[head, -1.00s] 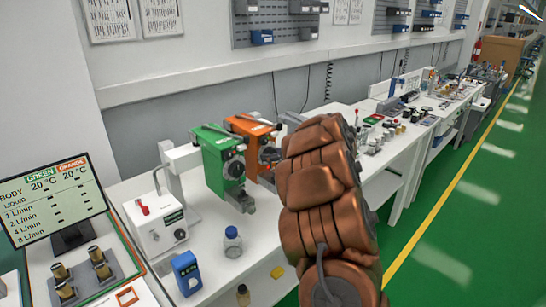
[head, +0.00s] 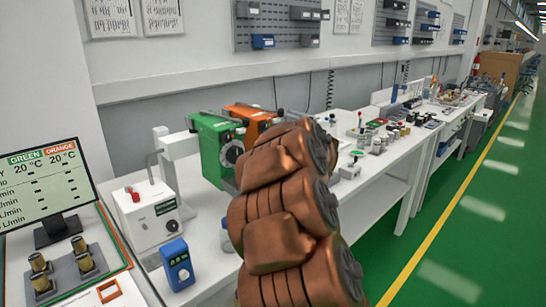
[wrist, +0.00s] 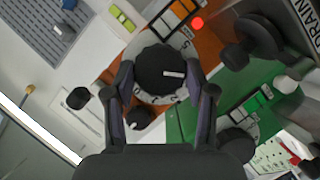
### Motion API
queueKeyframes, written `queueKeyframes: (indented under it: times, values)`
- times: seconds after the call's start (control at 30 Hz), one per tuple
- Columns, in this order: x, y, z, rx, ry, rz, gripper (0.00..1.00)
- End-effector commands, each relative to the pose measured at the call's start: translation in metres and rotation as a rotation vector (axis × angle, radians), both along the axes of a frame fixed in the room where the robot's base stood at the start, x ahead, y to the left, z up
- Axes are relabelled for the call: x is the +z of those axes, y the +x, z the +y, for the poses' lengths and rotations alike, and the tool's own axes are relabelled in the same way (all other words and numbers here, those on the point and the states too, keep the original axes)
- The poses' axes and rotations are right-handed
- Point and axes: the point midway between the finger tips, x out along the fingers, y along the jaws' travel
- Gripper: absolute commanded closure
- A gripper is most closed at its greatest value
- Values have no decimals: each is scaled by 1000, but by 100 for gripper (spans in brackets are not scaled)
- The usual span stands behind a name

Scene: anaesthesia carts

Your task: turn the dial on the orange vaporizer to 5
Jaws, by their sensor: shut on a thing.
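The orange vaporizer (head: 250,113) stands behind the green vaporizer (head: 208,150) in the head view, and my arm hides most of its front. In the wrist view the orange vaporizer's body (wrist: 122,68) lies around its black dial (wrist: 160,68), which carries a white mark and sits over a pale numbered ring. The gripper is hidden behind my arm in the head view.
The green vaporizer also shows close beside the dial in the wrist view (wrist: 190,120). A white box (head: 150,215), a blue device (head: 178,265) and a screen (head: 45,185) stand on the left. The bench continues right with several small items.

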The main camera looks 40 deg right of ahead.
Motion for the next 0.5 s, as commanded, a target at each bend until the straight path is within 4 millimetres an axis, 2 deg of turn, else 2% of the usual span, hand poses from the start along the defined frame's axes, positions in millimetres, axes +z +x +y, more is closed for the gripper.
queueKeyframes:
  times: [0.03,0.5]
  values:
    - [-9,1,2,2,-37,0,80]
    - [-8,1,2,-13,-350,7,80]
